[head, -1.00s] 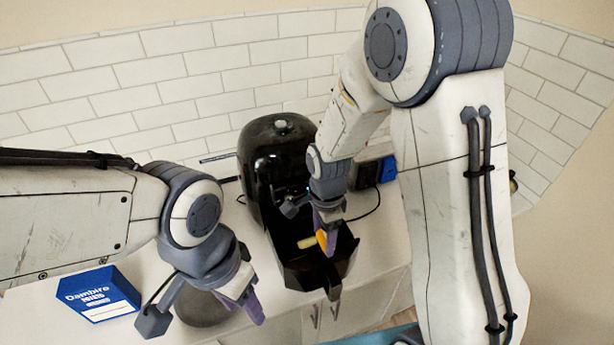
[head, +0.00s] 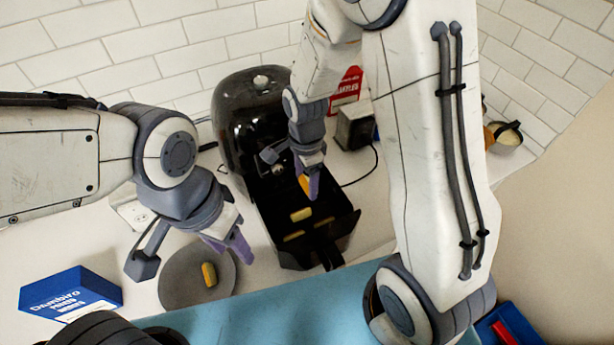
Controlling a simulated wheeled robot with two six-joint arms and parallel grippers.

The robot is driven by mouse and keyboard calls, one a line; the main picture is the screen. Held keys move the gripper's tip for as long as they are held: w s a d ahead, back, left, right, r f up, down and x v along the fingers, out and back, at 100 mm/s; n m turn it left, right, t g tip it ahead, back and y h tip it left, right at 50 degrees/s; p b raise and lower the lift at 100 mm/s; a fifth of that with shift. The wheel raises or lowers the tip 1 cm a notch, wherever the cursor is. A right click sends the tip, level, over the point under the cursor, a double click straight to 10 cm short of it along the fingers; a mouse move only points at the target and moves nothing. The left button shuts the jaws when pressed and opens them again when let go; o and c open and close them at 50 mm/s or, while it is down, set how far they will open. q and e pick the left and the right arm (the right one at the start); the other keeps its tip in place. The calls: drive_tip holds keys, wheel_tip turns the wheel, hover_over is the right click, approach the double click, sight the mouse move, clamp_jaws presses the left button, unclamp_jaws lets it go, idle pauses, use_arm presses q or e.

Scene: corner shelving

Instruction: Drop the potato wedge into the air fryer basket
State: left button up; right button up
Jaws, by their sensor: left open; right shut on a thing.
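The black air fryer (head: 243,110) stands against the tiled wall with its basket (head: 338,228) pulled out toward me. My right gripper (head: 311,190) is shut on a yellow-orange potato wedge (head: 303,183) and holds it over the rear part of the basket. One pale yellow wedge (head: 300,214) lies inside the basket, and another yellow piece (head: 294,236) shows near it. A further wedge (head: 209,274) lies on a round grey plate (head: 180,288) left of the basket. My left gripper (head: 233,252) is open and empty, above the plate's right edge.
A blue box (head: 70,290) stands on the white counter left of the plate. A red box (head: 346,88) and a dark box-like thing (head: 356,127) stand right of the fryer, with a cable on the counter. A blue surface (head: 260,312) lies in front.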

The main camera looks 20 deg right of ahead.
sight(306, 183)
drive_tip(key=shift+f+b, duration=0.45)
drive_tip(key=shift+f, duration=0.45)
use_arm(q)
drive_tip(key=shift+f, duration=0.8)
use_arm(e)
drive_tip(key=shift+d, duration=0.1)
drive_tip(key=o, duration=1.2)
drive_tip(key=shift+o, duration=0.2)
use_arm(q)
drive_tip(key=shift+f+b, duration=0.9)
drive_tip(key=shift+f, duration=0.05)
use_arm(e)
wheel_tip(306, 183, up, 11)
drive_tip(key=shift+f, duration=0.2)
